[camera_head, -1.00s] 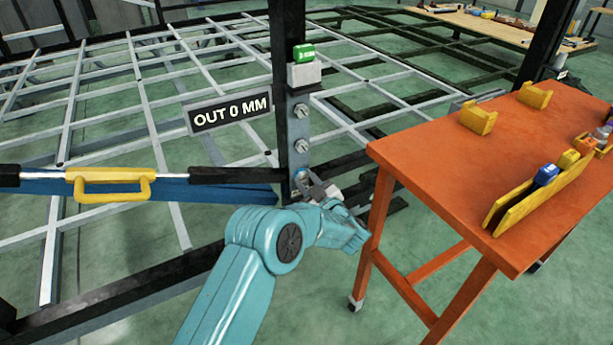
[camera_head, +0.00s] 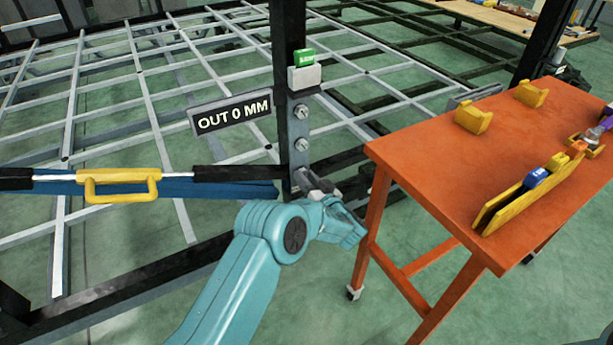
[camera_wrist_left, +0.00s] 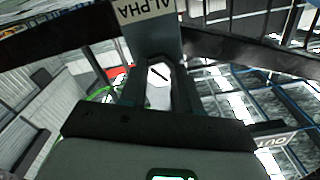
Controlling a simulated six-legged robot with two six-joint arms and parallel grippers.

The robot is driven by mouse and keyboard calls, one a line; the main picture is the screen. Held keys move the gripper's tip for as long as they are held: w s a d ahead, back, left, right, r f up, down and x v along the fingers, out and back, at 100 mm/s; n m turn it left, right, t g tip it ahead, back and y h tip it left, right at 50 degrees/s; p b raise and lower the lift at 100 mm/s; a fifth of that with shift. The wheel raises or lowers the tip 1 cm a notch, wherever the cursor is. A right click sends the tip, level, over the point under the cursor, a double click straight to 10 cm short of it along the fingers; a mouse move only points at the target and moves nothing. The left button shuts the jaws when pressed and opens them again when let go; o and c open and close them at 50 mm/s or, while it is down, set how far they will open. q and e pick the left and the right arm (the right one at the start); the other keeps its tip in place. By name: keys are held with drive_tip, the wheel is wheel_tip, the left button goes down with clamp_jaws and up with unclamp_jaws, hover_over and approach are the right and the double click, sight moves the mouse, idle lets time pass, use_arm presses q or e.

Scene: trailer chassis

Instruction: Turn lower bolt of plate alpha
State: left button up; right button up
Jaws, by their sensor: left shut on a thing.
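Plate alpha (camera_head: 300,128) is a grey upright plate on the dark post. Its ALPHA label (camera_wrist_left: 148,9) shows in the left wrist view. Two bolts, the upper (camera_head: 302,111) and the middle (camera_head: 301,144), stand clear on the plate. My left gripper (camera_head: 308,183) is at the plate's bottom end and hides the lower bolt in the head view. In the left wrist view its fingers are shut around the lower bolt's light head (camera_wrist_left: 158,76), which bears a dark slanted line. My right gripper is not in view.
A sign (camera_head: 232,112) reads "OUT 0 MM". A green-topped block (camera_head: 304,70) sits above the bolts. A bar with a yellow handle (camera_head: 120,180) runs to the post from the left. An orange table (camera_head: 420,165) with yellow holders stands close on the right.

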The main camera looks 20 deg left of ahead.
use_arm(q)
drive_tip(key=shift+d+f+m, duration=0.15)
drive_tip(key=shift+m, duration=0.55)
drive_tip(key=o, duration=1.1)
drive_tip(key=shift+c, duration=0.2)
drive_tip(key=p+v, duration=0.2)
drive_tip(key=v, duration=1.4)
drive_tip(key=shift+s+d, duration=0.1)
drive_tip(key=shift+s, duration=0.05)
